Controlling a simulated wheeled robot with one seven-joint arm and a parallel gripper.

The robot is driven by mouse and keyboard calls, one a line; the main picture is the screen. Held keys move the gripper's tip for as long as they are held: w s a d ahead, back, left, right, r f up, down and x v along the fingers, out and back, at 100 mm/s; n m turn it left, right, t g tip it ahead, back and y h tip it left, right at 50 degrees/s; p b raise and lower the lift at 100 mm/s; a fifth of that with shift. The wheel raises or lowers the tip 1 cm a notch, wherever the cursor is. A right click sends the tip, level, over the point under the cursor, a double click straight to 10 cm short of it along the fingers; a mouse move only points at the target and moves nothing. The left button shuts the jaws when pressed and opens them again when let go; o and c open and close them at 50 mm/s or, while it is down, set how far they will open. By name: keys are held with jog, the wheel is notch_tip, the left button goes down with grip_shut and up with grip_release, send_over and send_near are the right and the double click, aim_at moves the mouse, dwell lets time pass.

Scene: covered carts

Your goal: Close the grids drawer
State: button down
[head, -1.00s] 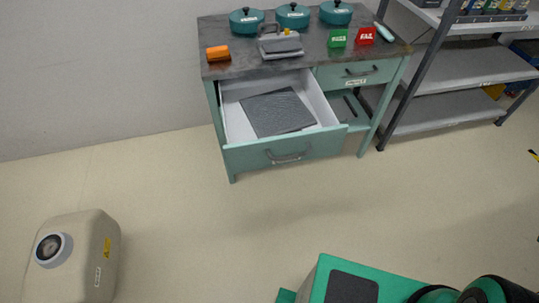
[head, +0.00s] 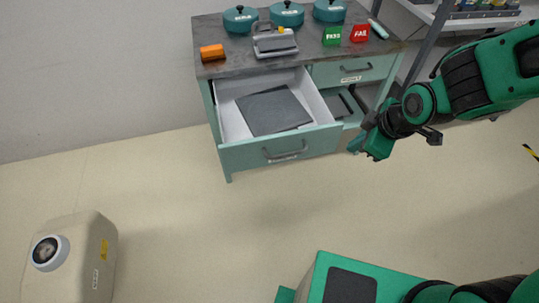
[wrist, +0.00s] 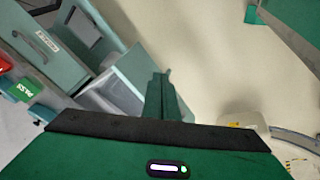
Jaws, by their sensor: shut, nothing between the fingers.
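My gripper (head: 362,148) is shut and empty, just right of the open drawer's front corner in the head view. In the wrist view my gripper (wrist: 160,85) points toward the drawer front (wrist: 145,70). Whether the fingertips touch the drawer I cannot tell.
A smaller drawer (head: 355,70) at right is shut. Grey shelving (head: 440,50) stands right. A beige container (head: 85,255) sits on the open floor at left.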

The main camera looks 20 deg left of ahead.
jog(key=s+a+f+n+g+y, duration=0.15)
jog(key=s+a+n, duration=0.25)
jog(key=a, duration=0.5)
jog(key=s+a+f+n+y, duration=0.25)
jog(key=s+a, duration=0.25)
jog(key=a, duration=0.5)
send_near(251, 159)
jog(key=s+x, duration=0.1)
jog(key=x, duration=0.3)
jog(key=shift+w+a+f+n, duration=0.25)
jog(key=shift+w+f+n, duration=0.05)
jog(key=shift+w+n, duration=0.1)
jog(key=shift+w, duration=0.1)
